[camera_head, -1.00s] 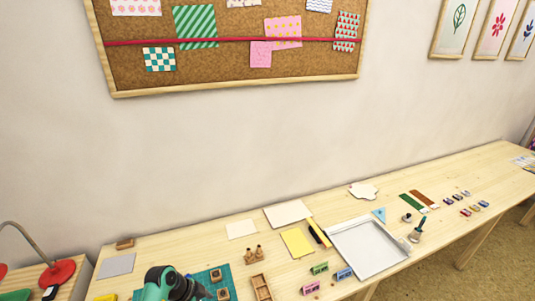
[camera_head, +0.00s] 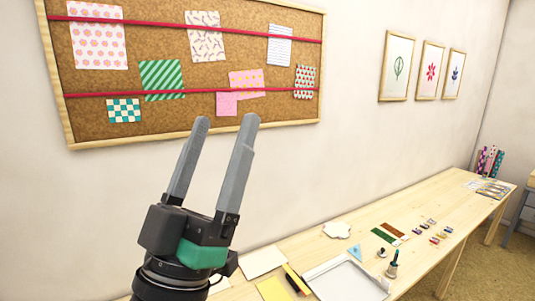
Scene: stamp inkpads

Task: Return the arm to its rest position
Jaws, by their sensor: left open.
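My left gripper (camera_head: 226,124) is raised high in front of the wall, with its two grey fingers pointing up and spread apart. Nothing is between the fingers. Its black wrist and green part show at the bottom, over the left part of the table. The gripper is well clear of the wooden table (camera_head: 455,207) in the picture. My right gripper is not in view.
On the table are a white tray (camera_head: 345,283), a yellow sheet (camera_head: 272,289), a cream sheet (camera_head: 262,261), a stamp with a green handle (camera_head: 393,262) and several small inkpads. A cork board (camera_head: 160,50) hangs on the wall behind.

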